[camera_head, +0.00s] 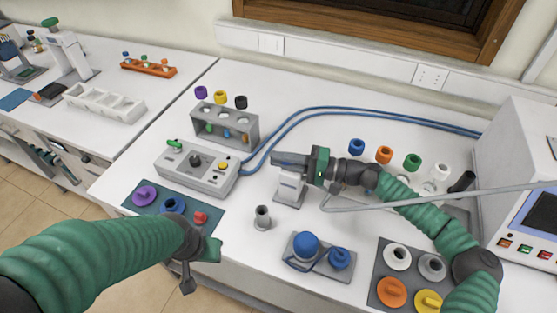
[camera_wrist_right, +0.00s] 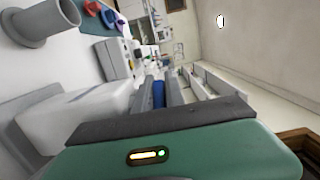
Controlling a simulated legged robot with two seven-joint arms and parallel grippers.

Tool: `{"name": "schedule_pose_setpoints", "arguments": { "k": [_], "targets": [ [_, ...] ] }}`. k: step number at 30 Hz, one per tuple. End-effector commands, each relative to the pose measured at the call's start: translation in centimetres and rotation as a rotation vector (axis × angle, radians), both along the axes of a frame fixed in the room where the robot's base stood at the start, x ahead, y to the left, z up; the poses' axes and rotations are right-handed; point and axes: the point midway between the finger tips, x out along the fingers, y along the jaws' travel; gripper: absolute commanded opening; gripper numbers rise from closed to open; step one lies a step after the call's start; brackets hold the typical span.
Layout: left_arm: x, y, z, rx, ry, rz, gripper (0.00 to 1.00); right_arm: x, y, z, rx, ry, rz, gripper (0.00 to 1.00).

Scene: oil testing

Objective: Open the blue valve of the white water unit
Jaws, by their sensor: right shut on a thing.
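The white water unit (camera_head: 289,188) stands as a short white post on a grey base, near the middle of the bench in the head view. In the right wrist view its white body (camera_wrist_right: 72,122) fills the lower left. My right gripper (camera_head: 288,160) lies level across the unit's top, coming from the right. It is shut on the blue valve (camera_wrist_right: 158,94), which shows as a blue strip between the grey fingers. The fingers mostly hide the valve in the head view. My left gripper (camera_head: 197,262) hangs near the bench's front edge, away from the unit; its jaw state is unclear.
A grey control box (camera_head: 198,170) and tube rack (camera_head: 224,128) stand left of the unit. Blue hoses (camera_head: 340,109) run behind it. A small grey cup (camera_head: 262,217) and a tray with blue knobs (camera_head: 318,266) are in front. A white machine (camera_head: 520,150) stands right.

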Motion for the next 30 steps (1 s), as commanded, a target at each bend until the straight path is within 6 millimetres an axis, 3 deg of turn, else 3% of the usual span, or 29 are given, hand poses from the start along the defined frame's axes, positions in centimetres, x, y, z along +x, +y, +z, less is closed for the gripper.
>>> {"name": "schedule_pose_setpoints", "arguments": {
  "k": [2,3,5,21,25,27,29,30],
  "targets": [
    [0.0,0.0,0.0,0.0,0.0,0.0,0.36,0.6,-0.6,-0.2,-0.005,-0.001,-0.019,0.0],
    [0.0,0.0,0.0,0.0,0.0,0.0,0.36,0.6,-0.6,-0.2,-0.005,-0.001,-0.02,0.16],
    [0.0,0.0,0.0,0.0,0.0,0.0,0.36,0.6,-0.5,-0.2,-0.004,-0.001,-0.019,0.24],
    [0.0,0.0,-0.1,0.0,0.0,0.0,0.36,0.1,0.1,0.2,-0.003,-0.002,-0.007,0.24],
    [0.0,0.0,-0.5,0.0,0.0,0.0,0.36,0.2,-0.2,1.7,-0.005,-0.005,-0.009,0.24],
    [0.0,0.0,-0.9,0.0,0.0,0.0,0.36,0.3,-0.4,3.4,-0.005,-0.009,-0.011,0.24],
    [0.0,0.0,-1.1,0.0,0.0,0.0,0.36,-1.2,-0.5,3.7,0.0,-0.006,-0.01,0.3],
    [0.0,0.0,-1.2,0.0,0.0,0.0,0.36,-2.4,-0.6,3.8,0.001,-0.006,-0.009,0.27]
  ]
}}
